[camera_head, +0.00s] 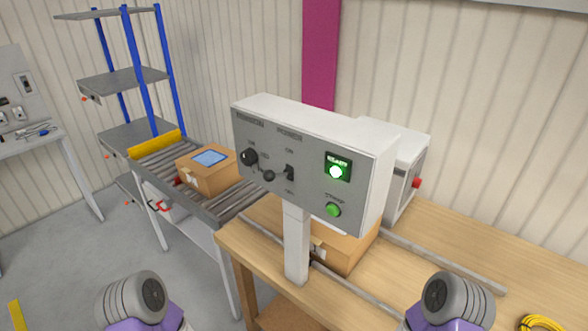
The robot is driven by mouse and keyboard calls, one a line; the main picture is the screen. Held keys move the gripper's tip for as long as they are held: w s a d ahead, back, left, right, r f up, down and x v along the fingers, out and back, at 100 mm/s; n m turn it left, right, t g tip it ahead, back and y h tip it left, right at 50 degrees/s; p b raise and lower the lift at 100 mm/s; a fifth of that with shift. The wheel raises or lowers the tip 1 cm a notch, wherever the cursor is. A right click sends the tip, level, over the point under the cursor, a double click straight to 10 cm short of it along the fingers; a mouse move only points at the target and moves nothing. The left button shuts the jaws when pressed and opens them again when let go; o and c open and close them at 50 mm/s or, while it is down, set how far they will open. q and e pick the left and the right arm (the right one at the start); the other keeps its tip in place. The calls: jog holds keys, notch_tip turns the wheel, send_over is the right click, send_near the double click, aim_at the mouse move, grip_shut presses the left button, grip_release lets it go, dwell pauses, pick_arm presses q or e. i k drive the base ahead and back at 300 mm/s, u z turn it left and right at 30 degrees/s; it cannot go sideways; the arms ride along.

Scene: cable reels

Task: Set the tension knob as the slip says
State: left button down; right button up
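A white control box with a grey front panel (300,190) stands on a white post (296,245) at the table's front edge. A black round knob (249,157) sits at the panel's left; its setting and small label are too small to read. A dark round handle (268,176) and a black switch (290,172) are right of it. A green sign (337,167), seemingly reading READY, is lit above a green button (333,210). No slip is clearly identifiable. Only grey and purple parts of my arms show at the bottom; neither gripper is visible.
A carton (208,175) with a blue patch (210,158) on top sits on a roller conveyor (172,152). Another carton (345,248) is behind the post on the wooden table (450,255). A blue-post shelf (135,75) stands at the back left. Yellow cable (541,323) lies bottom right.

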aim_at(249, 157)
jog(key=k, duration=1.25)
jog(key=u, duration=0.85)
jog(key=i, duration=1.3)
jog(key=z, duration=0.4)
